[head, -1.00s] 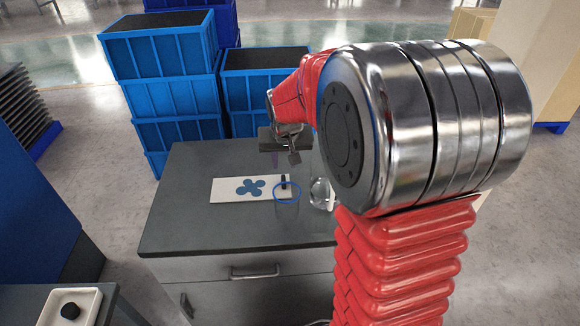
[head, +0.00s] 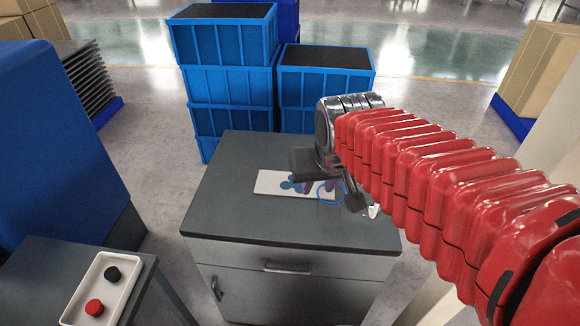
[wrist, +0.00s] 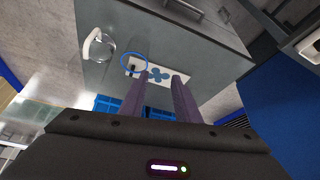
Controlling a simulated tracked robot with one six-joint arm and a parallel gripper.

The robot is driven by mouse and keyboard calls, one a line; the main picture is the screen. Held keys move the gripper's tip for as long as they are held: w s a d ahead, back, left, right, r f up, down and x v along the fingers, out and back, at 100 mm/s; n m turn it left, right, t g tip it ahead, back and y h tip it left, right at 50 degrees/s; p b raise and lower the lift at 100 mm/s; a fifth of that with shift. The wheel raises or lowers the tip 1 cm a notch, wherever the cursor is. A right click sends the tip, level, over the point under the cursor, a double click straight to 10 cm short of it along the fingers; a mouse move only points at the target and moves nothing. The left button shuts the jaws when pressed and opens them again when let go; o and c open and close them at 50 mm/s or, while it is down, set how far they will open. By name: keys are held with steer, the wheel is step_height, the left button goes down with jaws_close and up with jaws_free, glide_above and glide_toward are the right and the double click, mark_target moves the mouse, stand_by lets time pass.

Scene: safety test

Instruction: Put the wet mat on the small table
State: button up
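The mat (head: 268,186) is a flat white rectangle with a blue flower shape, lying on the grey cabinet top. It shows between and beyond my fingers in the wrist view (wrist: 178,75). My gripper (head: 318,187) is over the mat and partly hides it in the head view. Its two purple fingers (wrist: 162,76) are apart with nothing between them; I cannot tell their exact height above the mat. A small grey table (head: 50,262) stands at the lower left, with a white tray (head: 77,300) on it holding a black knob and a red knob.
A blue ring (wrist: 122,58) lies at one end of the mat, by a small black object. A clear glass vessel (wrist: 92,45) stands nearby on the cabinet. Blue crates (head: 225,90) are stacked behind the cabinet (head: 230,225). A large blue block (head: 50,150) stands left.

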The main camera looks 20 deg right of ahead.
steer(key=s+a+n, duration=0.1)
steer(key=s+a, duration=0.3)
steer(key=s, duration=0.5)
steer(key=shift+s+n+y, duration=0.25)
steer(key=shift+n+y, duration=0.05)
steer(key=shift+y, duration=0.1)
steer(key=shift+o, duration=0.5)
steer(key=shift+r, duration=0.1)
